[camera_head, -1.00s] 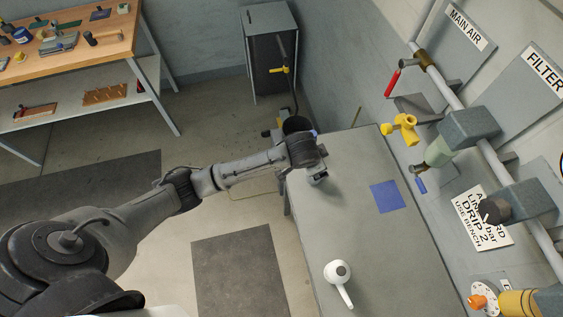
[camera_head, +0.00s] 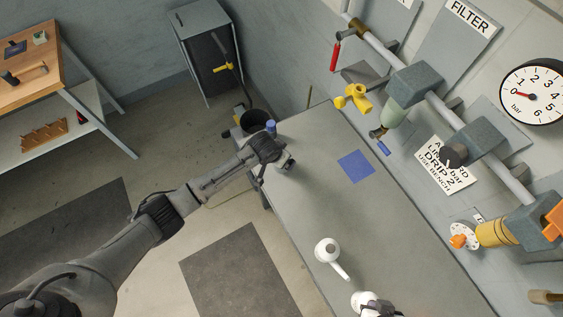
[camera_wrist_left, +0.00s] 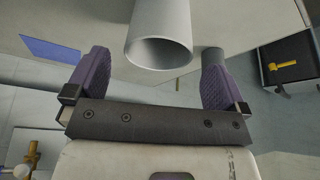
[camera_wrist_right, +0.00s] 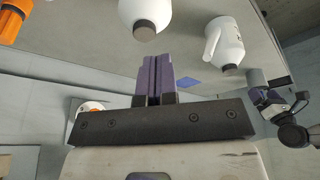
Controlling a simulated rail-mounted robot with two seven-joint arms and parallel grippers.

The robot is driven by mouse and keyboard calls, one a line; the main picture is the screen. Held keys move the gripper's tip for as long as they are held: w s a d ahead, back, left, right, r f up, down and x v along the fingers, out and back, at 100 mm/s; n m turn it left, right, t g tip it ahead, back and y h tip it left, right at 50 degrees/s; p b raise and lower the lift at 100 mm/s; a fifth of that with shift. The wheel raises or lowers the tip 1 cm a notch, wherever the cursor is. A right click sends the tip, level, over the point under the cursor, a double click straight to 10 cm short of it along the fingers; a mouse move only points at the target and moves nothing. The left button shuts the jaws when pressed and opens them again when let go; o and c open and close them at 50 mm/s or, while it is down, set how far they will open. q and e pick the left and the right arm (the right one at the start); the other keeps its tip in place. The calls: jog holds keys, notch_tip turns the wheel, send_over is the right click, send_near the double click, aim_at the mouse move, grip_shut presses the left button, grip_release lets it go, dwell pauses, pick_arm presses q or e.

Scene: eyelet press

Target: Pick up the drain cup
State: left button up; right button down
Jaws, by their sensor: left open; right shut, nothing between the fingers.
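The drain cup appears to be the grey, open-ended cylinder (camera_wrist_left: 158,45) in the left wrist view. Its open mouth faces the camera. My left gripper (camera_wrist_left: 153,60) is open, with one purple finger on each side of the cylinder and visible gaps to both. My right gripper (camera_wrist_right: 155,78) is shut and empty in the right wrist view. It shows at the bottom edge of the head view (camera_head: 378,306).
A white jug (camera_head: 328,251) with a handle stands on the grey bench (camera_head: 325,195). Another white container (camera_head: 362,302) is beside my right gripper. A blue mat (camera_head: 356,166) lies near the wall pipes. A black bucket (camera_head: 253,119) is beyond the bench corner.

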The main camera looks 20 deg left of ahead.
pick_arm(q)
jog(key=shift+x, duration=2.6)
jog(key=shift+d, duration=0.1)
jog(key=shift+c, duration=0.3)
jog(key=c, duration=0.9)
jog(key=shift+c, duration=0.3)
jog(key=shift+r, duration=0.1)
